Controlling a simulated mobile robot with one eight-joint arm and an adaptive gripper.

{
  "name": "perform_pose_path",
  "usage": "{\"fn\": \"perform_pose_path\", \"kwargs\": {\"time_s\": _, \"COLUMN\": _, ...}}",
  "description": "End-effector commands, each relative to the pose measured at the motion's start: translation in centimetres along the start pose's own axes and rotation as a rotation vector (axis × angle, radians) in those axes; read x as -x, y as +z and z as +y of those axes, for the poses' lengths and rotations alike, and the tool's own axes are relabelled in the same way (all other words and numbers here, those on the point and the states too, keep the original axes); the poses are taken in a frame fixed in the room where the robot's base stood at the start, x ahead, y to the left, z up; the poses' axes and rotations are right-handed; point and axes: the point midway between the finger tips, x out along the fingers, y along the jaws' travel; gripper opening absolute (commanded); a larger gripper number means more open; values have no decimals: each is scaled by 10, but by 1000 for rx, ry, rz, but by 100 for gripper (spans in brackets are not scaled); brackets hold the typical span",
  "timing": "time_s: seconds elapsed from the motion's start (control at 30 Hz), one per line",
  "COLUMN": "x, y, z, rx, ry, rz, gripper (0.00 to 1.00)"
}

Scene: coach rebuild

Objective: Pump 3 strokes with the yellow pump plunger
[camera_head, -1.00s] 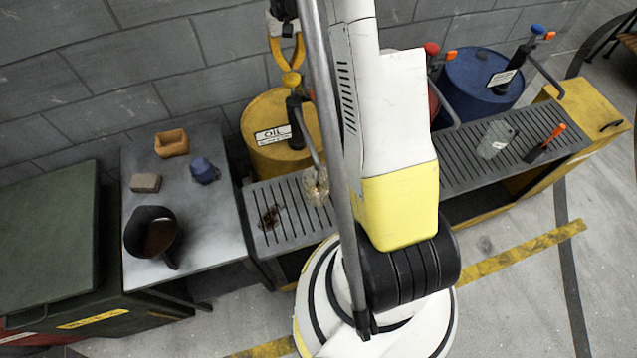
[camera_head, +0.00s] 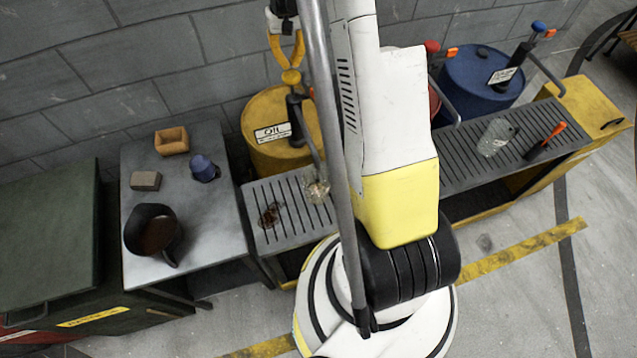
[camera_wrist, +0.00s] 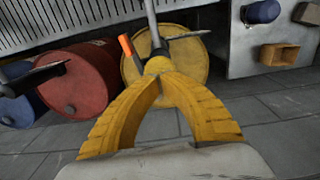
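The yellow oil drum (camera_head: 262,112) stands against the wall behind the grated bench, with a dark pump on top. The yellow pump plunger's round knob (camera_head: 291,77) is at the top of that pump; it also shows in the wrist view (camera_wrist: 157,65). My gripper (camera_wrist: 159,74) has its two yellow fingers curved in from both sides, and their tips close on the knob. In the head view my gripper (camera_head: 289,67) is directly above the pump. A clear jar (camera_head: 316,190) stands below the pump spout.
A red drum (camera_wrist: 75,80) and a blue drum (camera_head: 480,82) with their own pumps stand to the right in the head view. A second glass jar (camera_head: 494,138) stands on the grated bench (camera_head: 280,235). A grey table (camera_head: 205,250) holds a dark pot (camera_head: 150,215). My arm hides the middle.

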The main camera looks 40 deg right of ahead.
Motion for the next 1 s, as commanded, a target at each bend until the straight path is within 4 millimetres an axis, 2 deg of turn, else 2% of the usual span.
{"fn": "perform_pose_path", "kwargs": {"time_s": 1.0, "x": -37, "y": 0, "z": 0, "rx": 0, "ry": 0, "rz": 0, "gripper": 0}}
